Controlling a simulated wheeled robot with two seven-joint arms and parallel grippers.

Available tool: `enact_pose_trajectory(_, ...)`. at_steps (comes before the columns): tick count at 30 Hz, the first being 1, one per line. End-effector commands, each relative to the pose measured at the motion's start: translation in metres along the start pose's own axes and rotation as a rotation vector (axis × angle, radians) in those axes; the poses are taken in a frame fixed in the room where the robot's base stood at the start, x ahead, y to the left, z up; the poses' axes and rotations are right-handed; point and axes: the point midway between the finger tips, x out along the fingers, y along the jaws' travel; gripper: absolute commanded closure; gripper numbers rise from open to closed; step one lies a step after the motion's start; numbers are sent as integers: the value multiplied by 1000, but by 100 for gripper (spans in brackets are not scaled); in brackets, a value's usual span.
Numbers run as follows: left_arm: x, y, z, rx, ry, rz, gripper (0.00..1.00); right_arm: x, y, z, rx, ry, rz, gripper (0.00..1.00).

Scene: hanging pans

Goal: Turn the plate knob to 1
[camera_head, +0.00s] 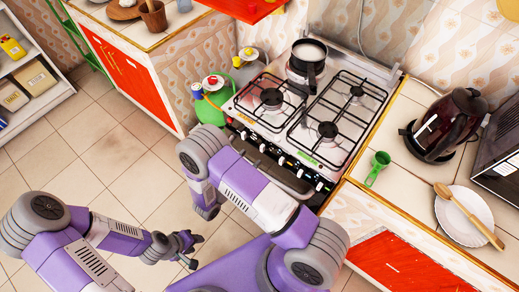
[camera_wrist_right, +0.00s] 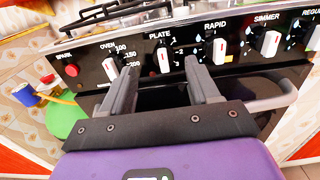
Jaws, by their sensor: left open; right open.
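In the right wrist view the plate knob (camera_wrist_right: 164,60) is a white knob with a red mark on the black stove panel, below the printed word PLATE. It stands roughly upright. My right gripper (camera_wrist_right: 160,72) is open, with one finger to each side of the plate knob and visible gaps between. Whether the fingertips reach past the knob's face is hard to tell. In the head view my right arm hides its own gripper. My left gripper (camera_head: 188,247) is open and empty above the floor, away from the stove.
The oven knob (camera_wrist_right: 110,68) is just left of my right gripper's left finger, and the rapid knob (camera_wrist_right: 220,50) is to the right. An oven handle (camera_wrist_right: 270,95) runs below the panel. A pot (camera_head: 306,58) sits on the stove (camera_head: 262,122). A kettle (camera_head: 448,125) stands on the right counter.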

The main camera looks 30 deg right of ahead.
Motion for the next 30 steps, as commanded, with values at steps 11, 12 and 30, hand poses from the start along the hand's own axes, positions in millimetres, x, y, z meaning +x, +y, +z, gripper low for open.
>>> enact_pose_trajectory(11, 2, -1, 0, 0, 0, 0, 57, 57, -2, 0, -1, 3, -8, 39)
enact_pose_trajectory(12, 3, -1, 0, 0, 0, 0, 57, 60, -2, 0, -1, 3, -8, 39)
enact_pose_trajectory(30, 3, -1, 0, 0, 0, 0, 57, 66, -2, 0, -2, 4, -7, 76)
